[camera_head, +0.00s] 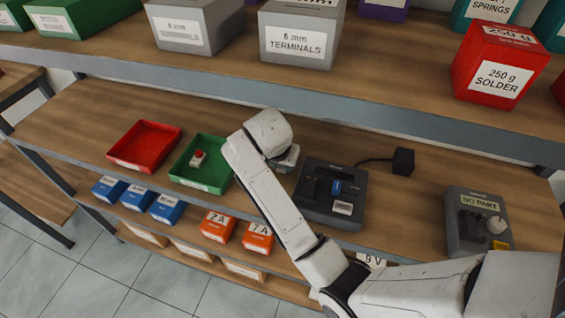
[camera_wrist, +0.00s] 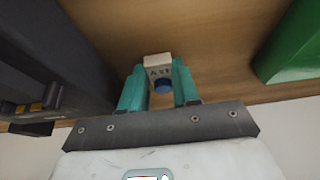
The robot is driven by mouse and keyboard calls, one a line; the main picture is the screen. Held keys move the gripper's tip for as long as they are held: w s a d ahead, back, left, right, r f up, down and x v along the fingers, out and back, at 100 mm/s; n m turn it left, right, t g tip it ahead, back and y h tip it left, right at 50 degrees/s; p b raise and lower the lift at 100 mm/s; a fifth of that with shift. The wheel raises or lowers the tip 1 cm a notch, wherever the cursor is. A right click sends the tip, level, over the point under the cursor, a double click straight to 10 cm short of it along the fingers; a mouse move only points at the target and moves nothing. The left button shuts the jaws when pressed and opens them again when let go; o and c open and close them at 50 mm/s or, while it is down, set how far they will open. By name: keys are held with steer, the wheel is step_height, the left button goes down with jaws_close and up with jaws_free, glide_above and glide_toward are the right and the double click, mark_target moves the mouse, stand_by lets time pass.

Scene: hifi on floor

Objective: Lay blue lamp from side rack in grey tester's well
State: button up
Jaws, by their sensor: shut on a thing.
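My gripper (camera_wrist: 160,88) shows teal fingers shut on a small white-bodied lamp with a blue end (camera_wrist: 163,86) and lettering on its side. In the head view my gripper (camera_head: 285,158) is mostly hidden behind my arm, between the green tray and a dark grey tester (camera_head: 325,205); the lamp cannot be made out there. This tester has a blue part on top, a black block and a white label. Its dark side also shows at left in the wrist view (camera_wrist: 50,60). A second grey tester (camera_head: 465,240) at right shows "NO PART" and a pale knob.
A green tray (camera_head: 208,184) holds a small red-and-white part; an empty-looking red tray (camera_head: 145,145) stands left of it. Blue and orange boxes line the lower shelf. A black cable block (camera_head: 403,161) lies behind the first tester. The upper shelf (camera_head: 400,120) overhangs the back.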

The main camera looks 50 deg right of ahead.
steer(key=o, duration=1)
steer(key=v, duration=0.7)
steer(key=shift+a+r, duration=0.1)
steer(key=shift+r, duration=0.2)
